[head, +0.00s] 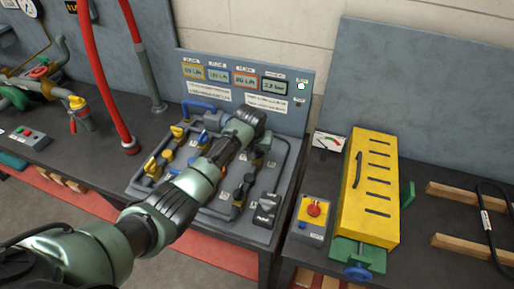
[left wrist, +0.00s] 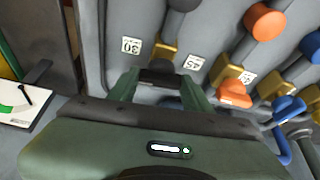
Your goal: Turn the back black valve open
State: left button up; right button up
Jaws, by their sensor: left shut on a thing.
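My left gripper (head: 255,117) reaches over the back right part of the valve board (head: 279,180). In the left wrist view my left gripper (left wrist: 162,88) has its two green fingers closed on the black handle of the back black valve (left wrist: 160,77). A brass-coloured valve body (left wrist: 165,51) sits just beyond the handle, beside a tag reading 30. In the head view the gripper covers most of this valve. Another black valve (head: 239,193) stands nearer the front of the board. My right gripper is not in view.
Orange (left wrist: 235,94) and blue (left wrist: 288,108) valve handles stand close to the right of my fingers in the wrist view. A display panel (head: 246,82) rises behind the board. A yellow slotted box (head: 373,185) and a red-knob switch box (head: 314,215) stand to the right.

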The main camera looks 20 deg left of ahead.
pick_arm(q)
jog(key=shift+d+r+n+y+p, duration=0.15)
jog(key=shift+n+y+p, duration=0.15)
jog(key=shift+n, duration=0.4)
jog(key=shift+n+g+y, duration=0.3)
jog(key=shift+n, duration=0.7)
jog(key=shift+d+f+n+y, duration=0.1)
jog(key=shift+f+n+y, duration=0.2)
jog(key=shift+n, duration=0.6)
jog(key=shift+w+n+g+y+b, duration=0.1)
jog(key=shift+n+g+y+b, duration=0.2)
jog(key=shift+n+b, duration=0.5)
jog(key=n+g+y+b, duration=0.1)
jog(key=n+b, duration=0.3)
jog(key=b, duration=0.2)
jog(key=n+g+b, duration=0.1)
jog(key=n+b, duration=0.3)
jog(key=b, duration=0.3)
jog(key=shift+w+f+n+g+y, duration=0.15)
jog(key=shift+w+n+g+y, duration=0.05)
jog(key=shift+n+g+y, duration=0.2)
jog(key=shift+r+n+b, duration=0.2)
jog(key=shift+n+b, duration=0.3)
jog(key=shift+b, duration=0.6)
jog(key=shift+r+g, duration=0.1)
jog(key=shift+g, duration=0.2)
